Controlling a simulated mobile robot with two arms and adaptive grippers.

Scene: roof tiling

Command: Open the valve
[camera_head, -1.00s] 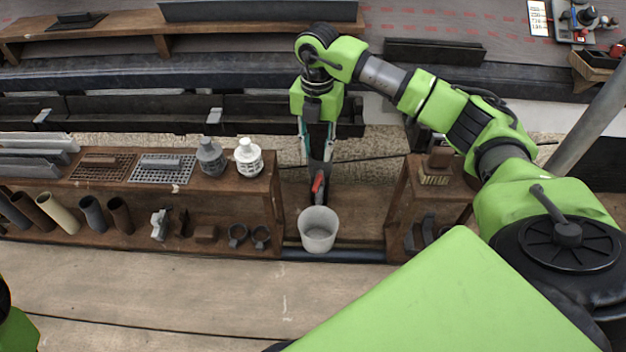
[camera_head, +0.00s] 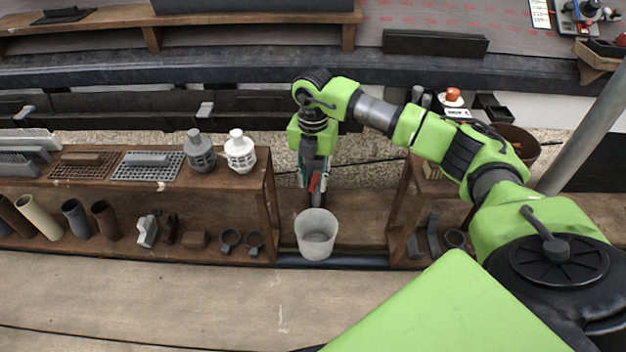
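The valve's red lever (camera_head: 314,182) sits on a dark grey tap body (camera_head: 317,198) between the two wooden shelves. A light grey bucket (camera_head: 316,238) stands just below it. My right gripper (camera_head: 314,184) points down at the valve. Its fingers look apart, one on each side of the red lever. I cannot tell whether they touch it. The gripper partly hides the top of the valve. My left gripper is not in view.
The left wooden shelf (camera_head: 262,190) holds two vents, grates and pipe pieces. A second shelf (camera_head: 400,212) stands to the right of the bucket. The wooden floor in front (camera_head: 170,300) is clear. A grey pole (camera_head: 590,130) slants at the far right.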

